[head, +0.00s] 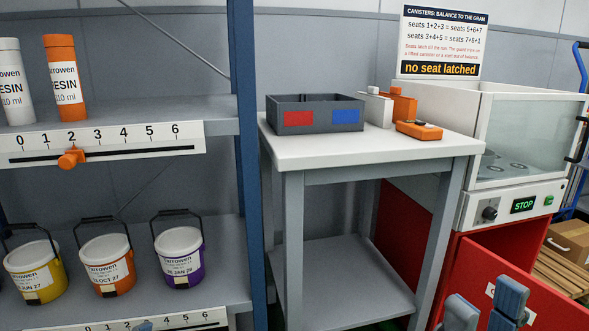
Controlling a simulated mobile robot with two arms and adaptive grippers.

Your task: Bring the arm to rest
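My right gripper (486,302) shows at the bottom right, in front of the open-looking red front (535,275) below the white machine. Its two blue-grey fingers stand apart with nothing visible between them, so it looks open and empty. The rest of that arm is below the picture edge.
A shelf rack at left holds resin canisters (66,80) and lidded buckets (181,258). A side table (370,155) carries a dark bin (316,114) and an orange device (418,131). A glass-fronted machine (530,130) stands right, its display reading STOP.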

